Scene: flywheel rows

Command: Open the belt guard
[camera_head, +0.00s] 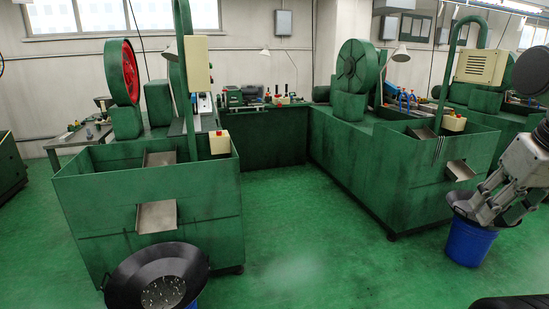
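The near right machine carries a round green cover (357,66) at its top, which looks closed over the wheel. The near left machine has a wheel with a red face (122,72) inside a green rim. I cannot tell for sure which of these is the belt guard. No latch or handle is clear at this distance. My gripper (490,213) is at the right edge, pointing down-left, in front of the right machine's tank and well apart from both wheels. Its fingers look spread, with nothing seen between them.
Two green machine tanks, left (150,205) and right (425,170), stand on a green floor (310,245). A black pan (155,275) with small bright parts is at front left. A blue bin (468,243) stands below my gripper. The aisle between the machines is clear.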

